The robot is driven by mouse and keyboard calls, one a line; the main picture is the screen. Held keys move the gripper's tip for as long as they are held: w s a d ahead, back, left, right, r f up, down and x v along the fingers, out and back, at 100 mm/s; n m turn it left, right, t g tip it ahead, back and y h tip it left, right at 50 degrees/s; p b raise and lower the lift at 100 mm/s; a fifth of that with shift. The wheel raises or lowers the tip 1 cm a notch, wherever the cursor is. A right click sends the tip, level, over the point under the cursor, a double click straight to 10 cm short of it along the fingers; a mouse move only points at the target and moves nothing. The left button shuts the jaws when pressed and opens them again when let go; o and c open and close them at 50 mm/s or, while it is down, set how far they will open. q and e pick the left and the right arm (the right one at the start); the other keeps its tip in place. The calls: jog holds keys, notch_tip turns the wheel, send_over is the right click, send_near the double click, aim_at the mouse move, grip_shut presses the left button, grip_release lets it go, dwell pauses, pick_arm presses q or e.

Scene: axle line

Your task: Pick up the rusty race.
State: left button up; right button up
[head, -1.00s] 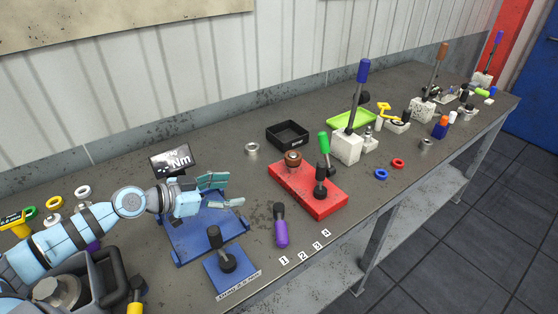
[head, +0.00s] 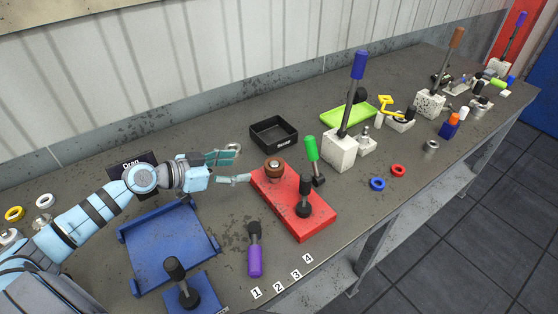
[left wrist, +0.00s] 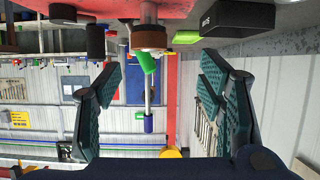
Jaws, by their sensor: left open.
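The rusty race (head: 274,164), a brown ring, sits at the far left end of a red block (head: 318,224). In the left wrist view the race (left wrist: 150,40) shows near the top, ahead of and between the fingers, against a grey post; the picture is upside down. My left gripper (head: 238,168) is open and empty, just left of the race and apart from it. Its fingers also show in the left wrist view (left wrist: 160,84), spread wide. My right gripper is not in view.
A grey metal ring (head: 232,148) lies partly hidden behind my left gripper. A black tray (head: 274,131) stands behind the red block.

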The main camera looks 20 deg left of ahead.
aim_at(272, 164)
pick_arm(q)
jog(key=w+d, duration=0.2)
jog(key=w+d+f, duration=0.1)
jog(key=shift+w+d+f+p, duration=0.1)
jog(key=shift+w+d+p, duration=0.25)
jog(key=shift+p, duration=0.05)
jog(key=p+x, duration=0.1)
jog(key=x, duration=0.5)
jog(key=shift+w+d, duration=0.15)
jog(key=shift+d, duration=0.05)
jog(key=shift+w+d+f, duration=0.15)
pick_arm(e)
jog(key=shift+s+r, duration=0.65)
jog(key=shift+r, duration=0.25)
